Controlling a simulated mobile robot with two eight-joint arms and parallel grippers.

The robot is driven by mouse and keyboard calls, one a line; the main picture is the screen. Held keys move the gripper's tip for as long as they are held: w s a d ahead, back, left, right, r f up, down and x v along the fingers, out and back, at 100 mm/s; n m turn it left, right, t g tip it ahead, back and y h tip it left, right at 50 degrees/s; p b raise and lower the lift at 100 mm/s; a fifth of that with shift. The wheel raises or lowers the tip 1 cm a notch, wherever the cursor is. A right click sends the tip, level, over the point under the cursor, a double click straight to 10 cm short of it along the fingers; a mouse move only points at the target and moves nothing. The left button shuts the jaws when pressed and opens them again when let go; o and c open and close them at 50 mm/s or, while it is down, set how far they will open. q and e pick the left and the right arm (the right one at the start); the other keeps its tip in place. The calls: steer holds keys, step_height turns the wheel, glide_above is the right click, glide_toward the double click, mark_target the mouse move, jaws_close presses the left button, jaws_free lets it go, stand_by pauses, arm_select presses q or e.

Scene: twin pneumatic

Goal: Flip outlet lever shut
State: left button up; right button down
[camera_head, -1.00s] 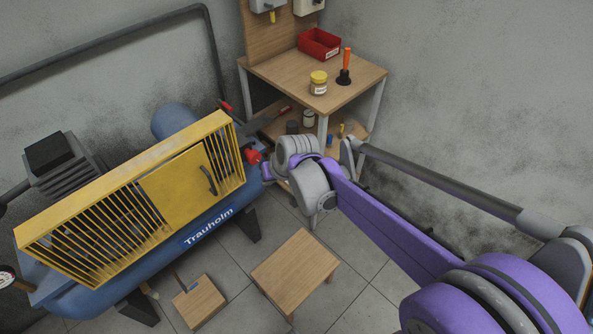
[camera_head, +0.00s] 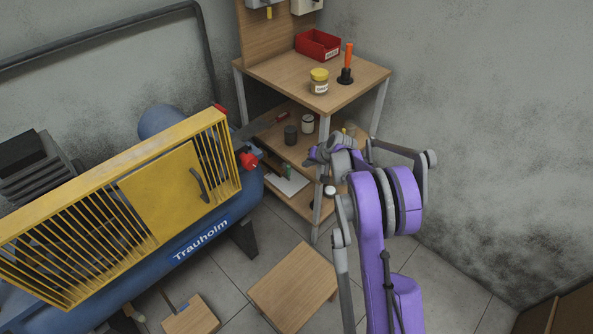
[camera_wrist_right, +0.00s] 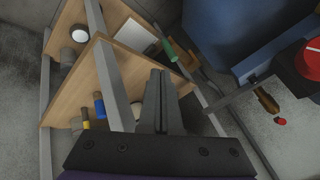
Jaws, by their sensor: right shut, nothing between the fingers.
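The blue compressor tank (camera_head: 215,235) stands at the left with a yellow guard over it. A red part, apparently the outlet lever (camera_head: 249,160), sits at the tank's right end. In the right wrist view a red-topped dark fitting (camera_wrist_right: 308,62), apparently the same part, shows at the upper right edge. Whether the lever is open or shut cannot be told. My right gripper (camera_head: 312,154) is right of the lever, apart from it, in front of the shelf. Its fingers (camera_wrist_right: 159,78) are shut and empty. My left gripper is not in view.
A wooden shelf unit (camera_head: 287,75) behind my right gripper holds a red bin (camera_head: 318,45), a yellow-lidded jar (camera_head: 319,82), an orange-handled tool (camera_head: 348,62) and several small items below. A low wooden stool (camera_head: 293,287) stands on the tiled floor.

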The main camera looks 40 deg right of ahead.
arm_select(q)
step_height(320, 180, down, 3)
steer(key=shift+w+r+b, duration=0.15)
steer(key=shift+b, duration=0.95)
arm_select(e)
steer(key=x, duration=1)
